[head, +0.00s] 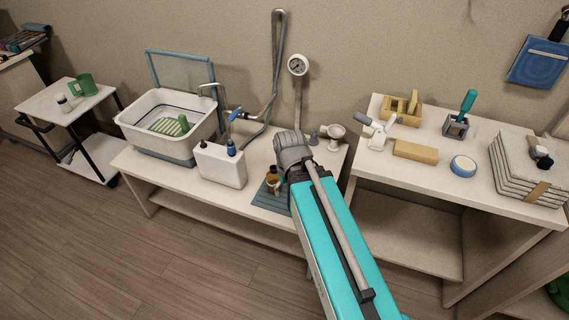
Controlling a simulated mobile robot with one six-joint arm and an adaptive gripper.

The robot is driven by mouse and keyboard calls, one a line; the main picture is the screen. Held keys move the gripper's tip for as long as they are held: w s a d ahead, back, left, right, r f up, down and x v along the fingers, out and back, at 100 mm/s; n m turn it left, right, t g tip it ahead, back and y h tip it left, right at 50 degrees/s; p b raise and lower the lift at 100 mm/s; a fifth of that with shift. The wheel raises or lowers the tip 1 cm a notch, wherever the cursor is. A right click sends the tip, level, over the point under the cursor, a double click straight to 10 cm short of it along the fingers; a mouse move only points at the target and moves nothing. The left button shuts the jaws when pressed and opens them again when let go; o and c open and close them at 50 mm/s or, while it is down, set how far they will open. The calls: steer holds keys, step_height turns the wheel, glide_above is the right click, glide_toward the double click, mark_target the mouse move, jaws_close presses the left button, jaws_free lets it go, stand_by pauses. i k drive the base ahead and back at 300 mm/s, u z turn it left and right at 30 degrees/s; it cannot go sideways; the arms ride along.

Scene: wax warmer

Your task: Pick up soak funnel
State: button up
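A small pale grey, funnel-like piece (335,133) stands at the back right of the low middle table, just right of my wrist. I take it for the soak funnel, but it is small and its shape is not clear. A darker grey small piece (313,138) stands just left of it. My teal arm reaches over the table's front edge, and its grey wrist is in front of and left of the funnel-like piece. My gripper's fingers are hidden behind my arm and wrist, so their opening and any hold cannot be seen.
An amber bottle (272,176) stands on a blue-grey mat (268,200) close left of my wrist. A white canister (222,165), a white basin (160,110) and a gauge on a pipe (297,66) are further left and behind. A higher table (480,190) with tools stands right.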

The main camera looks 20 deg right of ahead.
mark_target(335, 130)
steer(key=k, duration=0.65)
steer(key=u, duration=0.1)
steer(key=i, duration=1.65)
steer(key=z, duration=0.55)
